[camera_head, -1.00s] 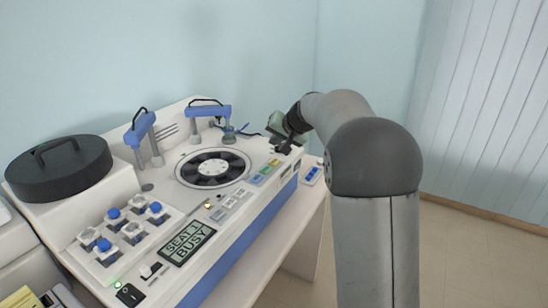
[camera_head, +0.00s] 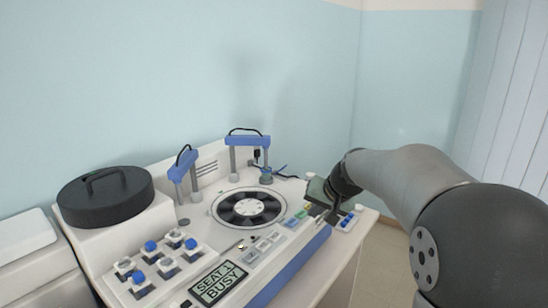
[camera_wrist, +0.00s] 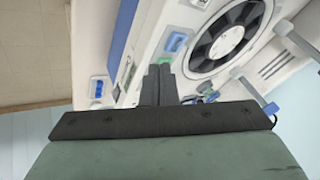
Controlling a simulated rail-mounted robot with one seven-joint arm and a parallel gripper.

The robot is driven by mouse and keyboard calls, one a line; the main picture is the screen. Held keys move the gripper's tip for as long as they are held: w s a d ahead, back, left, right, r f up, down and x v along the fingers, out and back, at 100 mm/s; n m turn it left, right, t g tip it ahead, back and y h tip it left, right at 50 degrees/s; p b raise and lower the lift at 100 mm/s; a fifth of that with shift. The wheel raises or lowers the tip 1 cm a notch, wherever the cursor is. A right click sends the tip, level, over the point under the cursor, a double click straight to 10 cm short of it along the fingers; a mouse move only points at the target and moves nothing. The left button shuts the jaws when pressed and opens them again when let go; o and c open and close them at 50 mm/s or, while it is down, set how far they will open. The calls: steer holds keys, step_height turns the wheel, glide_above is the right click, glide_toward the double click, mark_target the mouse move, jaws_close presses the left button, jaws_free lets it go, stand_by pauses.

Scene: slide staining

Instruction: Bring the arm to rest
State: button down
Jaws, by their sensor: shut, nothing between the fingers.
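My gripper (camera_head: 327,209) is at the right end of the white and blue staining machine (camera_head: 205,257), just above its front right edge. In the wrist view the dark fingers (camera_wrist: 159,82) are together with nothing between them. They point toward the machine's top, beside the round slotted carousel (camera_wrist: 226,37). The carousel also shows in the head view (camera_head: 248,208), to the left of my gripper. My grey arm reaches in from the right side of the head view. Whether the fingers touch the machine cannot be told.
A black round lid (camera_head: 105,196) sits at the machine's left. Two blue-topped brackets stand behind the carousel, one of them here (camera_head: 247,141). Several blue-knobbed clear blocks (camera_head: 151,247) are at the front left. A display (camera_head: 219,284) reads "SEAT 1 BUSY". A small blue-marked tray (camera_head: 349,220) lies right of the gripper.

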steer(key=s+f+n+g+h, duration=0.1)
steer(key=s+f, duration=0.4)
steer(key=s, duration=1.1)
steer(key=s+d+f+n+g+h, duration=0.1)
steer(key=s+f+g, duration=0.3)
steer(key=s, duration=1.3)
steer(key=shift+s+f+n+h, duration=0.2)
steer(key=shift+f+n+h, duration=0.3)
steer(key=shift+f+h, duration=0.15)
